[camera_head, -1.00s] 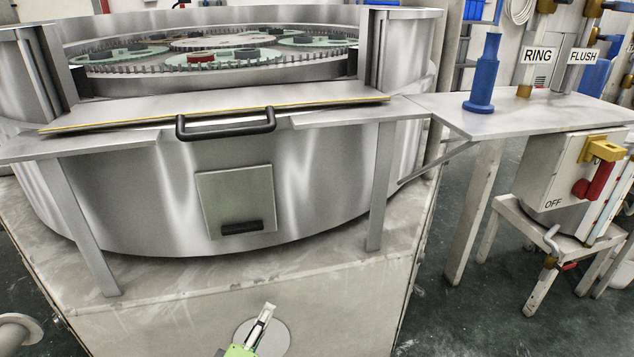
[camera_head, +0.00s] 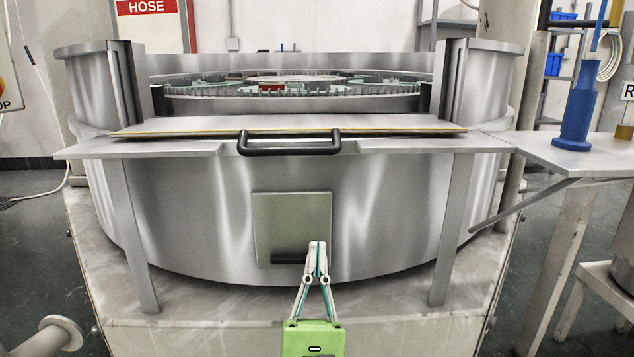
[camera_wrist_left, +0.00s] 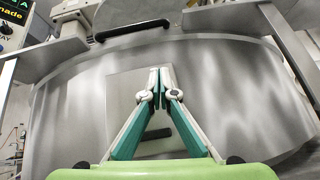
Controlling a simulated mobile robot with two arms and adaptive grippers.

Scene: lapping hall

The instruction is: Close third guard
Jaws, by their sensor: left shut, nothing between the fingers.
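The guard (camera_head: 290,126) is a flat metal panel with a yellowish front edge, lying flat at the opening in the round machine's wall. Its black handle (camera_head: 289,147) sticks out at the front; the handle also shows in the left wrist view (camera_wrist_left: 132,30). Two upright slotted posts stand at the sides of the opening. My left gripper (camera_head: 317,246) is shut and empty, fingers pointing up, below the handle and apart from it. In the left wrist view its fingertips (camera_wrist_left: 160,70) meet in front of the small square hatch. My right gripper is not in view.
The square hatch (camera_head: 292,225) with a black grip is on the machine's front wall. A metal ledge (camera_head: 400,146) runs under the guard on two legs. A side table (camera_head: 575,155) with a blue post (camera_head: 577,112) stands at the right. Toothed discs lie inside the machine.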

